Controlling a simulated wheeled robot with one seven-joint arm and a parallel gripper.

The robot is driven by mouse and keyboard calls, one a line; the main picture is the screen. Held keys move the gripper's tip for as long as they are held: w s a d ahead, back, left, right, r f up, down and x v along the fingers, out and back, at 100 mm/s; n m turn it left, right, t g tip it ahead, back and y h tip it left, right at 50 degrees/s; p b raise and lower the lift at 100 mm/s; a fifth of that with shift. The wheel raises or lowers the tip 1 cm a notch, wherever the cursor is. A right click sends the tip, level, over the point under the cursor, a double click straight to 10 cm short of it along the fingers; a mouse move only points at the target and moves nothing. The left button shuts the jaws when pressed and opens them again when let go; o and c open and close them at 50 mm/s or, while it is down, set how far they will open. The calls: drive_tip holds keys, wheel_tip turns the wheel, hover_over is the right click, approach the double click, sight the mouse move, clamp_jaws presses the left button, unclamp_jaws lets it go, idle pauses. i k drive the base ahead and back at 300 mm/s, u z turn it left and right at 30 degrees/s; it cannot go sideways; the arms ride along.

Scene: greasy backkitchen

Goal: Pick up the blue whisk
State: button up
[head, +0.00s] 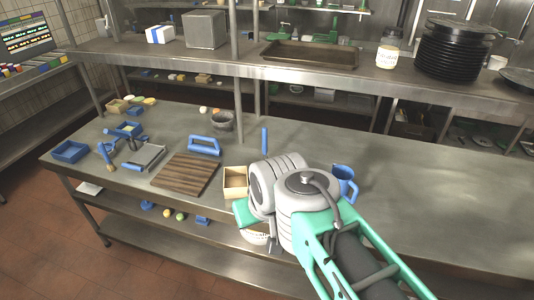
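A slim blue handle (264,139) stands upright on the steel table (320,140), just behind my arm's round grey joints. My arm reaches in from the lower right. A teal part of my gripper (246,214) shows at the table's front edge, left of and nearer than the blue handle. Its fingertips cannot be made out, so I cannot tell whether it is open or holds anything.
A wooden box (235,182), cutting board (186,174), blue-handled tool (204,145) and grey pot (222,121) stand left of my arm. A blue jug (344,182) is close on its right. The table's right part is clear. A shelf (300,78) runs above the back.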

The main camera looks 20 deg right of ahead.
sight(265, 129)
drive_tip(key=k, duration=1.05)
drive_tip(key=u, duration=0.7)
drive_tip(key=i, duration=1.9)
drive_tip(key=z, duration=1.3)
drive_tip(key=i, duration=0.75)
drive_tip(key=z, duration=0.75)
